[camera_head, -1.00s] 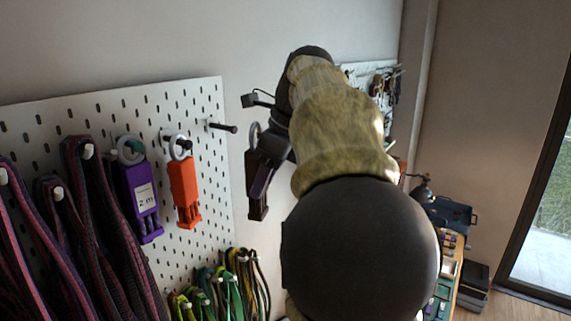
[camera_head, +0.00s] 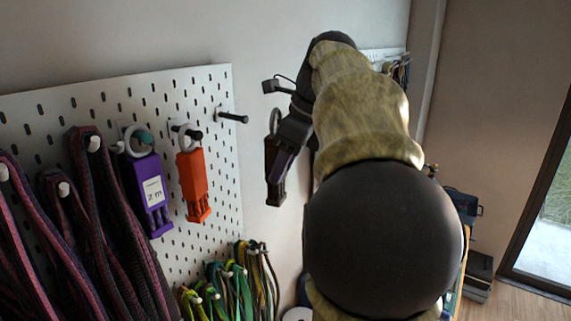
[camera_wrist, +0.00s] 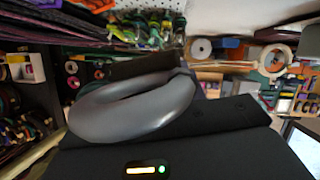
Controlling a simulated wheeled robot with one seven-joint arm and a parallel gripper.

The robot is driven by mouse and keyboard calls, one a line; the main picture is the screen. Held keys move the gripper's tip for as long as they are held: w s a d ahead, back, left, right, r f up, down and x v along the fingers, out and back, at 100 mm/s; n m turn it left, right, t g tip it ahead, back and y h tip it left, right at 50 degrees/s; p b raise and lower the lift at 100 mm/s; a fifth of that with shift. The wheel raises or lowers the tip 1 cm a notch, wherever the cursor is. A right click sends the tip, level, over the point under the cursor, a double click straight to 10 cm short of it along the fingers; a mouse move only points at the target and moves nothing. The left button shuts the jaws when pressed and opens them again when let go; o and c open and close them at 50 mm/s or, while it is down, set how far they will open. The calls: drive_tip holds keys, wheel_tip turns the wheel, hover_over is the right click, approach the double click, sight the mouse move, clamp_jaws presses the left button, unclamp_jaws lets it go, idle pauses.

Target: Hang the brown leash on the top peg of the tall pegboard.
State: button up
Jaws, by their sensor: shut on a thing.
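The brown leash (camera_head: 275,172) is a dark brown block hanging upright with a grey ring (camera_head: 276,122) at its top. My gripper (camera_head: 290,136) is shut on it, clear of the board and just right of it in the head view. The ring fills the middle of the wrist view (camera_wrist: 135,108), with the dark leash body behind it. The near white pegboard (camera_head: 215,82) has an empty black peg (camera_head: 232,117) at its upper right, left of the ring and apart from it. I cannot tell whether this is the tall board. My arm hides part of the background.
An orange leash (camera_head: 192,185) and a purple leash (camera_head: 147,190) hang by rings left of the empty peg. Red-and-dark cords (camera_head: 95,190) hang further left, green and yellow cords (camera_head: 235,285) below. Another pegboard (camera_head: 385,57) stands at the back, partly hidden.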

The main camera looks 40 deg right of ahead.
drive_tip(key=w+a, duration=0.3)
drive_tip(key=w, duration=0.5)
drive_tip(key=shift+f+p, duration=0.25)
drive_tip(key=shift+p, duration=0.1)
idle(0.8)
drive_tip(key=shift+w+a+f+p, duration=0.25)
drive_tip(key=shift+w+f+p, duration=0.05)
drive_tip(key=shift+f+p, duration=0.1)
idle(0.5)
drive_tip(key=o, duration=1.2)
drive_tip(key=shift+c, duration=0.2)
drive_tip(key=shift+r, duration=0.1)
drive_tip(key=v, duration=0.8)
drive_tip(key=shift+s+d+p, duration=0.15)
drive_tip(key=shift+d+p, duration=0.1)
drive_tip(key=shift+p, duration=0.1)
